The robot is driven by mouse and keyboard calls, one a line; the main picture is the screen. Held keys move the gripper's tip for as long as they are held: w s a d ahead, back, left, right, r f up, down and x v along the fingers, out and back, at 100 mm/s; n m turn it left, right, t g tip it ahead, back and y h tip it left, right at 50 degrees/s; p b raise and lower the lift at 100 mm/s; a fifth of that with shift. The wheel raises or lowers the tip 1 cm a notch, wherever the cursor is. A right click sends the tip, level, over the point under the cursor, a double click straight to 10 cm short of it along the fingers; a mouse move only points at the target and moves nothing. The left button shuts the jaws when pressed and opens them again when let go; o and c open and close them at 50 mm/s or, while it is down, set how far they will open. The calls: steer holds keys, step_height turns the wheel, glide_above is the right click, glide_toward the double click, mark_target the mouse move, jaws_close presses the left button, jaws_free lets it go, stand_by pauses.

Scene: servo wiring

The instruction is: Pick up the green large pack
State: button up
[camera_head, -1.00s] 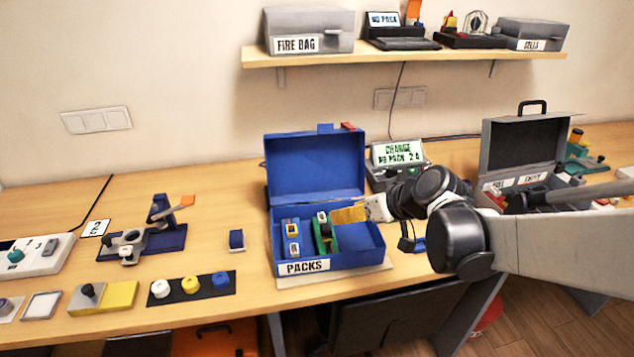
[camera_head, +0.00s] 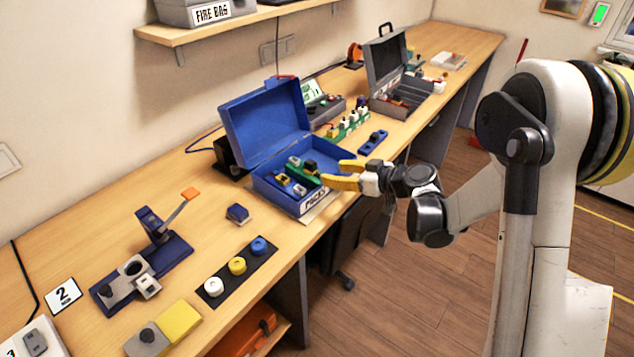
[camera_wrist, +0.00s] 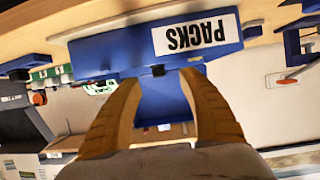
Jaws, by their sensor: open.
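The green pack (camera_head: 297,171) lies in the open blue PACKS box (camera_head: 270,186), beside a blue pack with yellow and white parts (camera_head: 284,184). A dark part shows at the green pack's right end. My gripper (camera_head: 334,171) has yellow fingers, spread and empty. It is at the box's front right side, to the right of the green pack and apart from it. In the wrist view, my fingers (camera_wrist: 160,80) are apart, with the upside-down PACKS label (camera_wrist: 196,34) on the box front beyond them. I cannot make out the green pack there.
The raised blue lid (camera_head: 262,120) stands behind the box. An open grey case (camera_head: 385,72), a green rack (camera_head: 348,124) and a blue piece (camera_head: 373,143) are to the right. Rings on a black mat (camera_head: 237,267) and a blue stand (camera_head: 152,262) are left. Open floor lies in front.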

mark_target(315, 167)
steer(key=shift+w+a+f, duration=0.1)
steer(key=shift+f, duration=0.05)
steer(key=b+x, duration=0.1)
steer(key=x, duration=0.4)
steer(key=shift+w, duration=0.2)
steer(key=b+x, duration=0.1)
steer(key=x, duration=0.2)
steer(key=b+x, duration=0.1)
steer(key=x, duration=0.1)
steer(key=shift+w+a+r+b, duration=0.15)
steer(key=shift+w+r+b, duration=0.05)
steer(key=shift+w+b, duration=0.1)
steer(key=shift+s+r, duration=0.1)
steer(key=shift+c, duration=0.2)
jaws_close()
